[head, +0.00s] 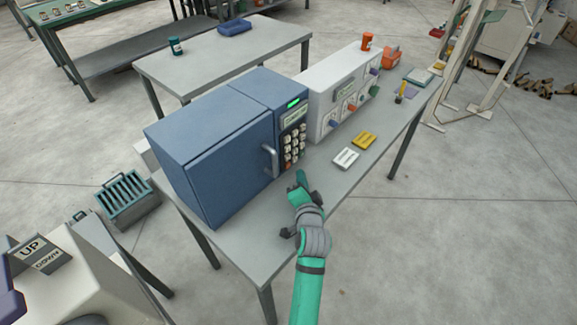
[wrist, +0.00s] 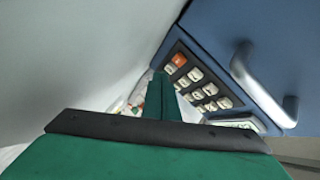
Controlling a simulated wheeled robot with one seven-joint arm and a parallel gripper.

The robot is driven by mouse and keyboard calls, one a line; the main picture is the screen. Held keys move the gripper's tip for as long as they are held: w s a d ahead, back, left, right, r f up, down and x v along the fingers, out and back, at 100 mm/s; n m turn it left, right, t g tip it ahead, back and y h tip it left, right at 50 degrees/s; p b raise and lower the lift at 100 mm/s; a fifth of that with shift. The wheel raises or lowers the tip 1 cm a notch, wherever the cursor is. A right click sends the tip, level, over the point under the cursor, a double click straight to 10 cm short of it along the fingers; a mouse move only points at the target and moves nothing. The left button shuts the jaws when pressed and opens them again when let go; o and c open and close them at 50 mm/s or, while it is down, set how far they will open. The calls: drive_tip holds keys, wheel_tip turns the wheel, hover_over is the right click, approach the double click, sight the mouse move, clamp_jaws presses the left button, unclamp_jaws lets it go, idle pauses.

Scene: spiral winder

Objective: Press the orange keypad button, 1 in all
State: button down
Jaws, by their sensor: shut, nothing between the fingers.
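The orange keypad button (wrist: 179,60) is at one end of the keypad in the wrist view, among several pale keys. In the head view the keypad (head: 294,144) is on the front of the blue cabinet (head: 215,140), right of its door handle, under a green-lit display. The orange button shows small at the keypad's lower end. My gripper (head: 299,178) is shut and empty, in front of the cabinet and below the keypad. In the wrist view its green fingers (wrist: 160,82) point towards the keypad near the orange button; I cannot tell whether they touch it.
The metal door handle (head: 270,160) sticks out left of the keypad. A white unit (head: 340,85) with coloured knobs stands right of the cabinet. White (head: 346,158) and yellow (head: 364,141) blocks lie on the grey table (head: 240,232). The table's front edge is near my arm.

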sight(287, 165)
drive_tip(key=shift+w+a, duration=0.55)
drive_tip(key=shift+a, duration=0.25)
drive_tip(key=shift+w, duration=0.1)
idle(0.6)
drive_tip(key=shift+d, duration=0.1)
idle(0.5)
drive_tip(key=shift+a, duration=0.2)
drive_tip(key=shift+w+a, duration=0.2)
idle(0.6)
